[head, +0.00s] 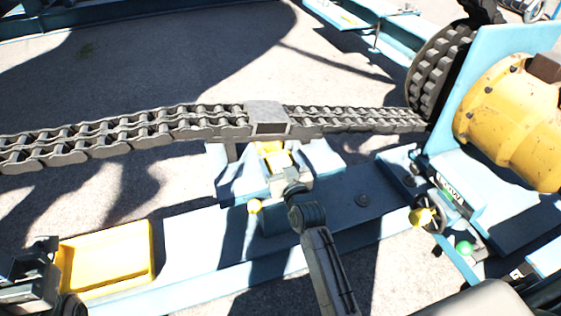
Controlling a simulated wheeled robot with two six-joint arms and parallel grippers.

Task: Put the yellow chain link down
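A small yellow piece (278,158), which looks like the yellow chain link, shows under the grey block in the middle of the chain. My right gripper (284,172) is right at this piece, at the end of the dark arm that rises from the bottom. The gripper covers part of the piece, and its fingers are too small and hidden to tell whether they are shut on it. My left gripper (38,268) is at the lower left, beside the yellow tray (137,265). Its finger opening is not clear.
A heavy roller chain (150,130) runs across the view through a grey block (266,112) to a sprocket (432,75). A yellow motor (515,110) stands at right. Yellow and green knobs (464,248) sit below it. The blue beam (190,240) has bare room.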

